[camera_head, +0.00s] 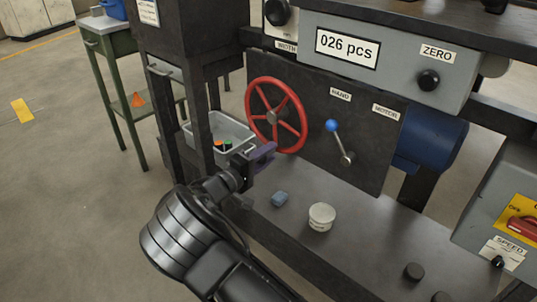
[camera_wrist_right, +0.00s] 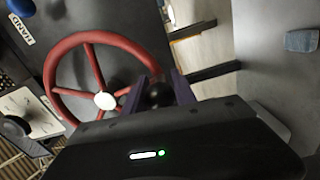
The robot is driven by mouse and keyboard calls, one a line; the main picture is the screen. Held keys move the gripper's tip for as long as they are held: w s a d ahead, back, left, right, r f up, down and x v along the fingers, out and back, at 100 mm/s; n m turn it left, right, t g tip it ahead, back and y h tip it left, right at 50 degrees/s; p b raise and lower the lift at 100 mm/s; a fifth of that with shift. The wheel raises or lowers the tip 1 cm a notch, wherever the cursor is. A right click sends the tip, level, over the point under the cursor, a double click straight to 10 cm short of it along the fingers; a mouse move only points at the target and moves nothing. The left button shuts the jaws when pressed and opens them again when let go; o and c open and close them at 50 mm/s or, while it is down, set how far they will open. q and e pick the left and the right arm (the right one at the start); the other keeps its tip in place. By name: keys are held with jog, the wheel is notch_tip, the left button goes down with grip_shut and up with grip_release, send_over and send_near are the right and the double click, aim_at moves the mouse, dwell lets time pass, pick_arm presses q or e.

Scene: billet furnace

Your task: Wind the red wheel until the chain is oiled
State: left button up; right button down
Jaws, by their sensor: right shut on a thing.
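The red wheel (camera_head: 275,116) is upright on a dark panel in the head view and fills the left of the right wrist view (camera_wrist_right: 105,100). My right gripper (camera_head: 258,160) is at the wheel's lower left, its purple fingers on either side of a dark round knob (camera_wrist_right: 157,92) by the rim in the wrist view. It is shut on that knob, which looks like the wheel's handle; the fingers partly hide it. The chain cannot be made out. My left gripper is not in view.
A lever with a blue ball (camera_head: 331,126) stands right of the wheel, near HAND and MOTOR labels. A grey bin (camera_head: 240,131) is behind my gripper. A blue block (camera_head: 280,199) and a white tub (camera_head: 321,217) sit on the bench. A counter reads 026 pcs.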

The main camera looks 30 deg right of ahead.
jog(key=shift+w+a+f+m+b, duration=0.1)
jog(key=shift+w+a+m+b, duration=0.2)
jog(key=shift+w+m+b, duration=0.5)
jog(key=shift+w, duration=0.1)
jog(key=c, duration=1.1)
grip_release()
jog(key=shift+o, duration=0.2)
jog(key=p+v, duration=0.3)
jog(key=v, duration=0.4)
jog(key=shift+a, duration=0.4)
